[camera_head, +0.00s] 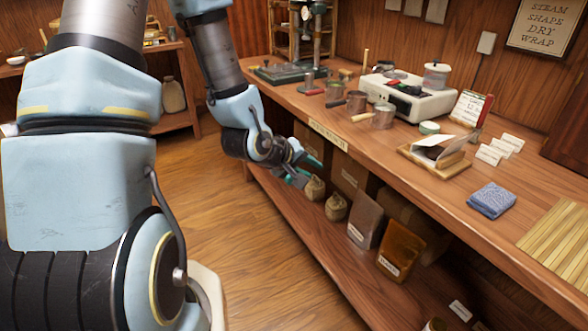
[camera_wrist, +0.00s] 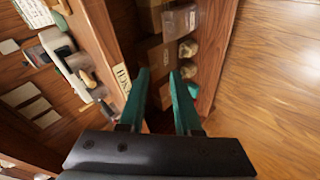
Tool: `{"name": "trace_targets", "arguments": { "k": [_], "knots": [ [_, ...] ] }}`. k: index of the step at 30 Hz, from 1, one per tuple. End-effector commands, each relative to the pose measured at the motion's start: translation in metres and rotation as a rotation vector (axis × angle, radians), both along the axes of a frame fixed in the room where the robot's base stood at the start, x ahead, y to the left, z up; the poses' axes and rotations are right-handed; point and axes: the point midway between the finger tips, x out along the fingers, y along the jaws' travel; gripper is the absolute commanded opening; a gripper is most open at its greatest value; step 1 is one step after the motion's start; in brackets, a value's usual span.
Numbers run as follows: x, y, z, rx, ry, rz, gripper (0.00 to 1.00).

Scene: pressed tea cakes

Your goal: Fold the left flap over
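A sheet of white paper with raised flaps (camera_head: 437,143) sits on a small wooden board (camera_head: 430,164) on the counter, with something dark under or between the flaps. Which flap is the left one I cannot tell clearly. My gripper (camera_head: 301,172) is off the counter's front edge, beside the lower shelf, well to the left of the paper. In the wrist view its two green fingers (camera_wrist: 160,82) are apart with nothing between them. The paper does not clearly show in the wrist view.
Sacks and packets (camera_head: 366,219) stand on the lower shelf. The floor (camera_head: 230,200) is clear.

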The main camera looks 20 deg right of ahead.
Motion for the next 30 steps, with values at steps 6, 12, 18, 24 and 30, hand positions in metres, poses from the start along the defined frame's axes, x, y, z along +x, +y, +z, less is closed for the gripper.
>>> {"name": "trace_targets", "arguments": {
  "k": [6, 12, 18, 24, 30],
  "knots": [
    [0.008, 0.019, 0.0, 0.081, -0.023, -0.005, 0.33],
    [0.009, 0.024, 0.0, 0.102, -0.026, -0.006, 0.33],
    [0.009, 0.024, 0.0, 0.102, -0.026, -0.006, 0.31],
    [0.009, 0.023, 0.0, 0.101, -0.026, -0.006, 0.15],
    [0.006, 0.038, -0.018, 0.153, 0.088, 0.094, 0.15]
  ]
}}
